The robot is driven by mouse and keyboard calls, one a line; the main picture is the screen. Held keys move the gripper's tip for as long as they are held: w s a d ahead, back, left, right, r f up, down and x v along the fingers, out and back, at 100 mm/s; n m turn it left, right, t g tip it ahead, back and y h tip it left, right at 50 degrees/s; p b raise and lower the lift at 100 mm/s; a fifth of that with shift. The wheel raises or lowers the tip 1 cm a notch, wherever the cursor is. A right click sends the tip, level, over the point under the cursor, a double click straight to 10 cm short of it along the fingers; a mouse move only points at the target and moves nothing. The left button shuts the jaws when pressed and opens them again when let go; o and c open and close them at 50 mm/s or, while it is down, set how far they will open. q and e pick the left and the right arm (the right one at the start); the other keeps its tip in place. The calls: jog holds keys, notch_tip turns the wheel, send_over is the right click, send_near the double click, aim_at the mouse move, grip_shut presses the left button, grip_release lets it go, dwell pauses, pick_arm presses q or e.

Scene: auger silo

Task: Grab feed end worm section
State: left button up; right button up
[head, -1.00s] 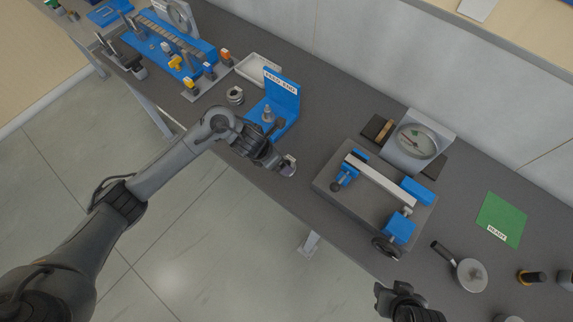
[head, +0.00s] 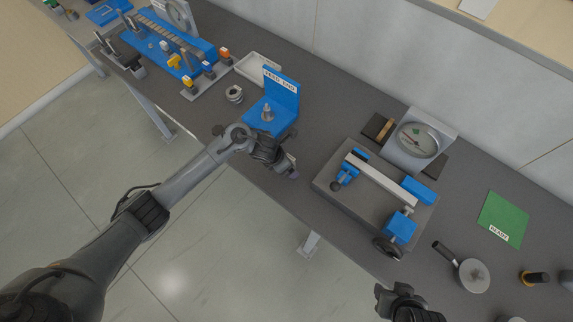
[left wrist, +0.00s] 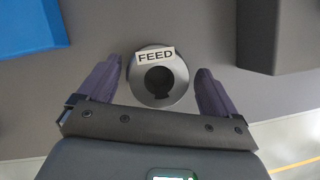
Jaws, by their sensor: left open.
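In the left wrist view, a round grey metal section (left wrist: 158,88) with a dark bore and a white FEED label lies between my left gripper's two purple fingers (left wrist: 158,92). The fingers are open, one on each side, with visible gaps to it. In the head view my left gripper (head: 292,172) is low over the table's front edge and hides most of this section. My right gripper (head: 396,296) is at the bottom edge; its jaws are not clear.
A blue FEED END stand (head: 282,92) with a metal peg is behind my left gripper, with a small metal ring piece (head: 234,94) to its left. A grey fixture plate (head: 340,188) with blue clamps lies to the right. A green READY mat (head: 503,214) is farther right.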

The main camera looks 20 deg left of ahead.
pick_arm(q)
jog(key=shift+w+d+f, duration=0.1)
jog(key=shift+w+f, duration=0.1)
jog(key=shift+f, duration=0.2)
